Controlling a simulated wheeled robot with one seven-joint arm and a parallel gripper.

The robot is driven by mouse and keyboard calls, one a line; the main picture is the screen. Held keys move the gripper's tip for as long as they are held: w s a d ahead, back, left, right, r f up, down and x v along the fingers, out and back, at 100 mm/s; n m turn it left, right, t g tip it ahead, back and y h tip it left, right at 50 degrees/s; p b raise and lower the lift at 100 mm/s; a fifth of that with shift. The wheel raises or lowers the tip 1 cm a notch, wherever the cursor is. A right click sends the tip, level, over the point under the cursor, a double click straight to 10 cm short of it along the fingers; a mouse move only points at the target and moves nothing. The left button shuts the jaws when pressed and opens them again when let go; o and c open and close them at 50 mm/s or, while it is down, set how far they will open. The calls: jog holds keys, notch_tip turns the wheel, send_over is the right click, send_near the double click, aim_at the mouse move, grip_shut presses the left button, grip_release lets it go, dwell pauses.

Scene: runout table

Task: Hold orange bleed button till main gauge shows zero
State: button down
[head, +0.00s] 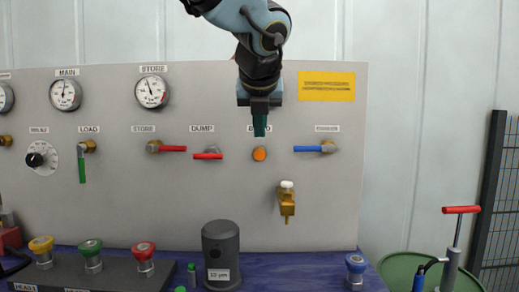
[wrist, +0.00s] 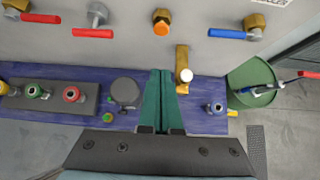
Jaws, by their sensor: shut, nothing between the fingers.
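The orange bleed button (head: 259,154) sits on the grey panel under a label that my gripper partly covers. It also shows in the wrist view (wrist: 161,21), standing out from the panel. My gripper (head: 260,131) is shut and empty, its green fingers pointing down just above the button in the head view. In the wrist view the closed fingertips (wrist: 160,72) are apart from the button. The main gauge (head: 65,95) is a round white dial at the upper left of the panel; its needle points roughly upward, and the exact reading is too small to tell.
The store gauge (head: 151,91) is right of the main gauge. Red dump lever (head: 207,155) and blue lever (head: 308,149) flank the button. A brass valve (head: 287,203) juts out below it. A dark cylinder (head: 220,255) stands on the blue table (head: 300,262).

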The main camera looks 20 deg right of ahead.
jog(key=p, duration=0.1)
send_near(259, 158)
notch_tip(259, 158, down, 4)
jog(key=shift+w+d+p, duration=0.3)
jog(key=shift+w, duration=0.35)
jog(key=shift+w+d+p, duration=0.3)
jog(key=shift+w+d, duration=0.05)
jog(key=shift+w, duration=0.3)
jog(key=shift+w+d+p, duration=0.3)
jog(key=shift+w, duration=0.35)
